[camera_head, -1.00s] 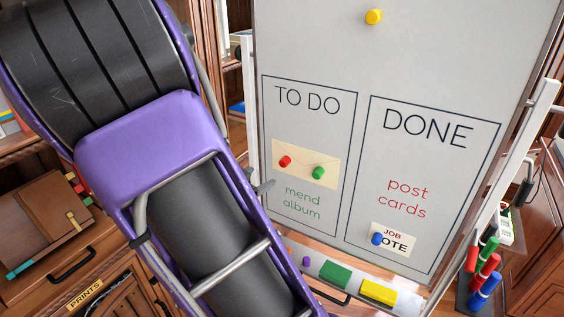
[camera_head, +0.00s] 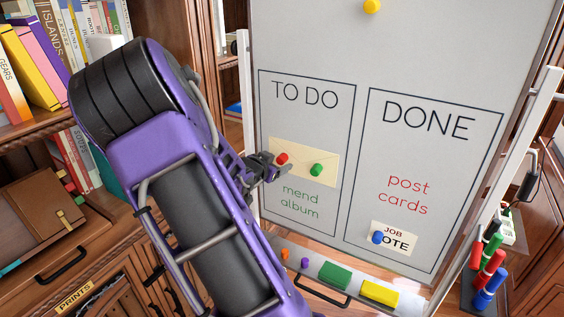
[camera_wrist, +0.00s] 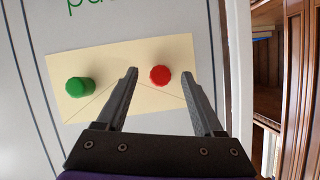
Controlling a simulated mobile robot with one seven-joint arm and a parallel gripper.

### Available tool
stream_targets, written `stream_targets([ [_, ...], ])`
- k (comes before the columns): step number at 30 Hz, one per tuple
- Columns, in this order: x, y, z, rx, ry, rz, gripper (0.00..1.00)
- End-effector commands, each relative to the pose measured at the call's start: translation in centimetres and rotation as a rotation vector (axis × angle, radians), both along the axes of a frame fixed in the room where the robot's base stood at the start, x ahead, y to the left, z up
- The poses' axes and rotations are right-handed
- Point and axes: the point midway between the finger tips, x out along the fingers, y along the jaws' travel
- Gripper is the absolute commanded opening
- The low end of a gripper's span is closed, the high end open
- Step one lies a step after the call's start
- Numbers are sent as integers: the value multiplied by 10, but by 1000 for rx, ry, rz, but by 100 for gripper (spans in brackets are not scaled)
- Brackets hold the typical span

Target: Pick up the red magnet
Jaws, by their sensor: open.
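The red magnet (camera_head: 282,158) is on a cream envelope (camera_head: 304,172) on the whiteboard, in the TO DO box. A green magnet (camera_head: 316,170) is on the same envelope, to its right. My gripper (camera_head: 279,168) is open at the envelope's left side, close to the red magnet. In the wrist view the red magnet (camera_wrist: 160,75) shows between the two open fingertips (camera_wrist: 160,72), apart from both fingers. The green magnet (camera_wrist: 81,89) lies outside the fingers to the left. Whether the fingertips touch the board cannot be told.
A yellow magnet (camera_head: 372,6) is high on the board, and a blue one (camera_head: 377,237) holds a JOB NOTE card. The tray below carries a green eraser (camera_head: 335,275), a yellow block (camera_head: 379,292) and small magnets. Marker pens (camera_head: 487,270) stand at right, bookshelves at left.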

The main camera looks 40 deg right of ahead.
Motion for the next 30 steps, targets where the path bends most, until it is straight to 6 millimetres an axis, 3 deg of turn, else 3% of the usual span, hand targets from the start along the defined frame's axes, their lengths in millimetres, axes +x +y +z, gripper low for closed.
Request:
stream_targets([
  [7,1,-1,0,1,0,1,67],
  [18,1,-1,0,1,0,1,1],
  [30,0,1,4,0,-1,1,0],
])
